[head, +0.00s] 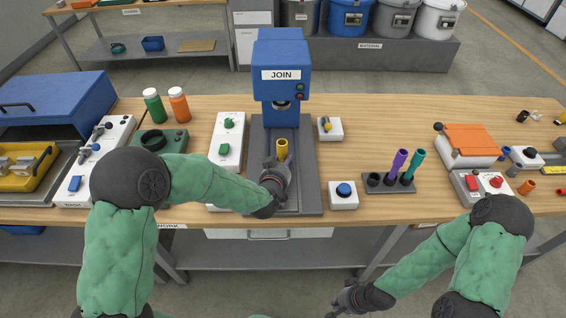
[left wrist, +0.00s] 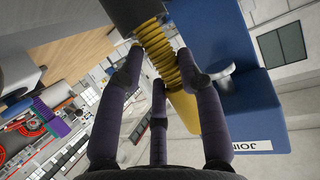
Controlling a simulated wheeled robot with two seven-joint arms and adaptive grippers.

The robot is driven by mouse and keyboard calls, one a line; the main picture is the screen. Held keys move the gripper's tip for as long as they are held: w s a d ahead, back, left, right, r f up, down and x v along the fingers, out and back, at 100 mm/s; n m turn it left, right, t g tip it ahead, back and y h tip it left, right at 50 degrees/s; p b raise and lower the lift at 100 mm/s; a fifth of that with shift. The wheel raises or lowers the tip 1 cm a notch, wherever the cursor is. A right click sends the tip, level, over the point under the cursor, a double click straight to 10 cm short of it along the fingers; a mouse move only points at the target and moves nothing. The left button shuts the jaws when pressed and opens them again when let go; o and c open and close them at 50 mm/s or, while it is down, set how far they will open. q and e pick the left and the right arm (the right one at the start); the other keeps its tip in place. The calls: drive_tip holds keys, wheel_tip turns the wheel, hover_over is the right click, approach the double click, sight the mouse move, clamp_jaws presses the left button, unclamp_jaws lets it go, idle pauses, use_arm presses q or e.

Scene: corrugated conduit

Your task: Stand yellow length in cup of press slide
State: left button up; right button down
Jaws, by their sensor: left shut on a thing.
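The yellow length (head: 282,148) stands roughly upright in front of the blue press (head: 281,75) labelled JOIN. My left gripper (head: 277,168) is shut on it, above the grey press slide (head: 307,185). In the left wrist view the length (left wrist: 160,52) shows ribs and a smooth end, with my left gripper's fingers (left wrist: 165,80) around it. Its ribbed end meets a dark round part (left wrist: 132,10), which looks like the cup; I cannot tell whether it is inside. In the head view my gripper hides the cup. My right gripper (head: 350,297) hangs before the bench; its fingers are unclear.
A box with a blue button (head: 344,193) and a rack (head: 377,188) holding purple and teal lengths stand right of the press. A white box with green controls (head: 227,140) is at its left. Bare wood (head: 385,125) lies behind the rack.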

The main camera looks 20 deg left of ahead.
use_arm(q)
drive_tip(key=shift+f+b, duration=0.4)
drive_tip(key=shift+f, duration=0.15)
drive_tip(key=o, duration=1)
drive_tip(key=shift+f, duration=0.1)
drive_tip(key=shift+s+r, duration=0.3)
drive_tip(key=shift+s, duration=0.15)
drive_tip(key=v, duration=1.1)
drive_tip(key=shift+s+f, duration=0.1)
